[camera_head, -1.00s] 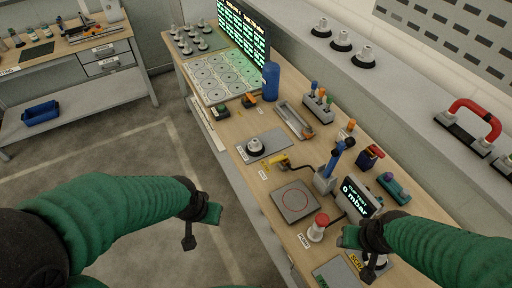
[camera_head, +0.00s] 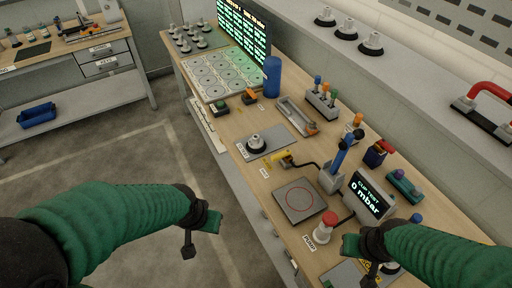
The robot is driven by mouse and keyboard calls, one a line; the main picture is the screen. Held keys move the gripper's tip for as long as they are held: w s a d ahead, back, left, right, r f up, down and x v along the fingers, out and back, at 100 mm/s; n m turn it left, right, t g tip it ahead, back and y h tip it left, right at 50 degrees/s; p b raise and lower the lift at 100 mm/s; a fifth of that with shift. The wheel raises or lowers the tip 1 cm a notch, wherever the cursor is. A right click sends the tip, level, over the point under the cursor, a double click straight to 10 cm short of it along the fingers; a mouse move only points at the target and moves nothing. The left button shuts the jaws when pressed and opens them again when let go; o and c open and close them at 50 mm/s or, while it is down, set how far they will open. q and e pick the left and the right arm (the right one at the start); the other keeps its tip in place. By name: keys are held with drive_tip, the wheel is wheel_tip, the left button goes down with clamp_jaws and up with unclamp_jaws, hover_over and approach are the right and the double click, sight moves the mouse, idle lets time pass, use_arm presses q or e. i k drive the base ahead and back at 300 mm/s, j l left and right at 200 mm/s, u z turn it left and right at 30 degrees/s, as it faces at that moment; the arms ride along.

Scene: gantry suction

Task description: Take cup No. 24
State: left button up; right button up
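No number 24 is readable on any cup. Several similar cups (camera_head: 188,39) stand on a grey rack at the far end. Three more stand on the back ledge: one left (camera_head: 325,17), one middle (camera_head: 346,30), one right (camera_head: 371,45). Another pale cup-like part is mostly hidden behind my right gripper. My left gripper (camera_head: 201,236) is open and empty, over the floor left of the bench. My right gripper (camera_head: 359,258) looks open and empty, over the near bench end.
A red-topped pump button (camera_head: 325,228) stands just left of my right gripper. Behind it are a square pad with a red circle (camera_head: 299,199) and a display reading 0 mbar (camera_head: 369,194). A blue cylinder (camera_head: 272,77) and a lit board (camera_head: 243,32) stand farther back.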

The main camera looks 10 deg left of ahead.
sight(255, 145)
drive_tip(key=i+j, duration=0.3)
drive_tip(key=j, duration=0.15)
drive_tip(key=i+j, duration=0.35)
drive_tip(key=j, duration=0.15)
drive_tip(key=i+j, duration=0.3)
drive_tip(key=j, duration=0.15)
drive_tip(key=i+j, duration=0.3)
drive_tip(key=j, duration=0.2)
drive_tip(key=i+l+z, duration=0.05)
